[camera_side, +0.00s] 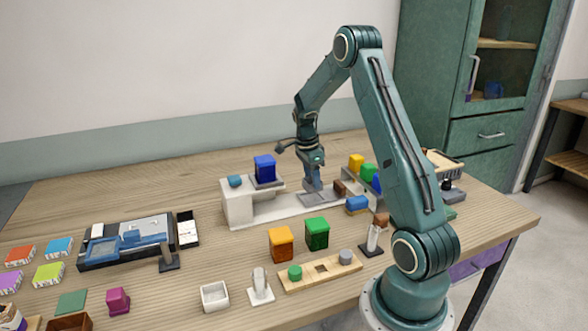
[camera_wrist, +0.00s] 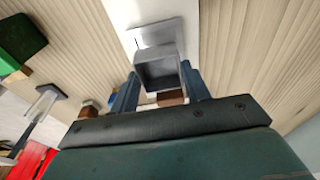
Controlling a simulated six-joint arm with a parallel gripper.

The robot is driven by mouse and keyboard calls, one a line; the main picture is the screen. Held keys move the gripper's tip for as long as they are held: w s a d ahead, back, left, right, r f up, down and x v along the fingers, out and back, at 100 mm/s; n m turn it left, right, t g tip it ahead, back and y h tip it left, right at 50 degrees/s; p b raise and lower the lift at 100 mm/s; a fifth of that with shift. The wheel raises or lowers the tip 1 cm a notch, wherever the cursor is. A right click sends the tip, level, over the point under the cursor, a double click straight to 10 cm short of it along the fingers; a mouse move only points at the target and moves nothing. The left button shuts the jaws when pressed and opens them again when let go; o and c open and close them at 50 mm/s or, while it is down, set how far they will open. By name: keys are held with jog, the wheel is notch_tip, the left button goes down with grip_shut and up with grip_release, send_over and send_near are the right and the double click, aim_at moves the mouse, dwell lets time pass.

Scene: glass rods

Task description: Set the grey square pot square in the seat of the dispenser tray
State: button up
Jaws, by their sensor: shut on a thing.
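The grey square pot (camera_wrist: 157,68) is between the two blue fingers of my gripper (camera_wrist: 156,88) in the wrist view, its open top showing. My gripper is shut on it. In the side view my gripper (camera_side: 312,184) points down over the right part of the white dispenser tray (camera_side: 268,212), where the pot is hard to make out. The tray also shows in the wrist view (camera_wrist: 130,12), with a grey square patch (camera_wrist: 158,31) just beyond the pot. I cannot tell whether the pot touches the tray or how it lines up with the seat.
A blue block (camera_side: 265,168) stands on the tray's raised left end. Yellow, green and brown blocks stand close right of my gripper.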

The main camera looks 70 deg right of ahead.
jog(key=shift+f, duration=1.65)
jog(key=o, duration=1.1)
jog(key=r, duration=0.4)
jog(key=w+a+r, duration=0.1)
jog(key=r, duration=0.8)
jog(key=shift+w+a+r, duration=0.2)
jog(key=shift+a+r, duration=0.05)
jog(key=shift+r, duration=0.1)
